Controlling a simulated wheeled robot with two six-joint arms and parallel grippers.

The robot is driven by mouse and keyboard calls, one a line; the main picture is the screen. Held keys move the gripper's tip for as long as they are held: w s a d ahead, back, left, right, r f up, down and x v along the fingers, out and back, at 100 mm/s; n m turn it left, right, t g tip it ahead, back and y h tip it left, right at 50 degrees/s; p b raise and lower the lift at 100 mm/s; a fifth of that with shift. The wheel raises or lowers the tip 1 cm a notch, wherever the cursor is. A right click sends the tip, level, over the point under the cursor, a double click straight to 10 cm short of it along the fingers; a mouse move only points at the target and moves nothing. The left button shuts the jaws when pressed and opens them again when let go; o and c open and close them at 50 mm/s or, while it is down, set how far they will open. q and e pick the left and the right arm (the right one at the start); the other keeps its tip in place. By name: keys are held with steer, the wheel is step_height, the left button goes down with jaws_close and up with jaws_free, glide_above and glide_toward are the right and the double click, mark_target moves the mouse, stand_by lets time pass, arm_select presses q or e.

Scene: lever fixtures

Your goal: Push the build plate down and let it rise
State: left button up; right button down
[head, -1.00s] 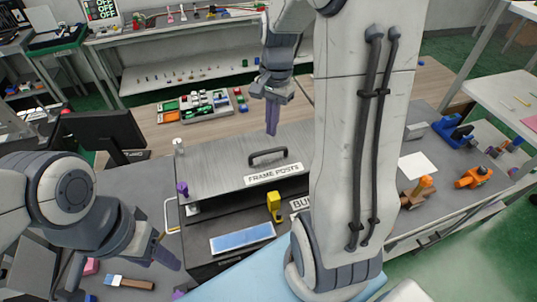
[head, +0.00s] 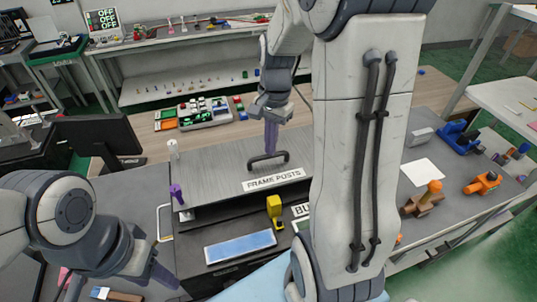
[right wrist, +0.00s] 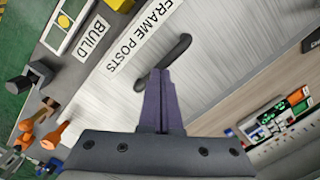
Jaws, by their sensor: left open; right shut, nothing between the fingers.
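A wide brushed-metal plate (head: 215,168) lies level over a dark box, with a black loop handle (head: 268,160) near its front edge and a "FRAME POSTS" label (head: 274,180). A "BUILD" label (right wrist: 90,36) shows whole in the right wrist view, but my arm partly hides it in the head view. My right gripper (head: 270,153) is shut and empty, pointing down with purple fingertips at the handle. In the right wrist view its tips (right wrist: 159,74) overlap the handle (right wrist: 165,62); I cannot tell whether they touch. My left gripper (head: 163,277) is open at lower left, away from the plate.
A purple-topped post (head: 176,193) and a white post (head: 174,150) stand at the plate's left edge. A yellow piece (head: 275,208) and a blue panel (head: 240,246) sit in front. A monitor (head: 98,137) stands left. My right arm hides the plate's right side.

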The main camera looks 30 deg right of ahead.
steer(key=shift+f+b, duration=0.35)
steer(key=shift+f, duration=0.6)
steer(key=shift+s+r, duration=0.1)
steer(key=shift+r, duration=0.15)
steer(key=shift+d+r+p, duration=0.15)
steer(key=shift+p, duration=0.3)
steer(key=shift+w+d+r+p, duration=0.25)
steer(key=shift+w+d+p, duration=0.1)
steer(key=shift+d+p, duration=0.25)
steer(key=shift+w+d+r+p, duration=0.2)
steer(key=shift+w+d+p, duration=0.2)
steer(key=shift+d, duration=0.25)
arm_select(q)
steer(key=shift+r, duration=0.65)
arm_select(e)
steer(key=shift+f, duration=0.1)
arm_select(q)
steer(key=shift+f+b, duration=0.8)
steer(key=shift+b, duration=0.1)
arm_select(e)
step_height(320, 180, up, 10)
steer(key=shift+w+d+r, duration=0.2)
steer(key=shift+d+r, duration=0.05)
steer(key=shift+d, duration=0.2)
